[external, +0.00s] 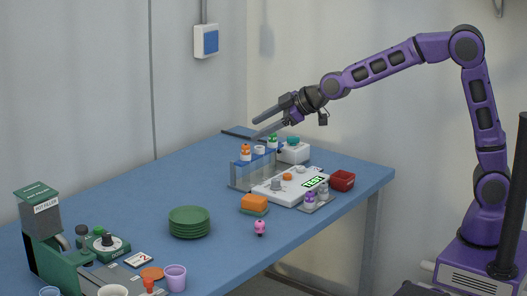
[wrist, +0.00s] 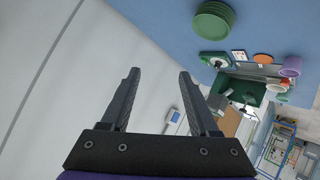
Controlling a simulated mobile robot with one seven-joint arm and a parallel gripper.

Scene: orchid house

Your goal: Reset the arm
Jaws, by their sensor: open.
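My purple arm reaches in from the right in the external view. My gripper (external: 268,124) is open and empty, held above the far end of the blue table (external: 150,222), over the rack of bottles. In the wrist view my gripper (wrist: 158,85) shows two dark fingers spread apart with nothing between them. Behind them is mostly pale wall, with the table at the upper right.
Below my gripper are a clear rack (external: 243,174) with capped bottles, a white device with a green display (external: 315,182) and a red bin (external: 343,180). Green plates (external: 189,222) and a pot filler (external: 45,232) stand nearer. The wall switch box (external: 207,41) is clear of the arm.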

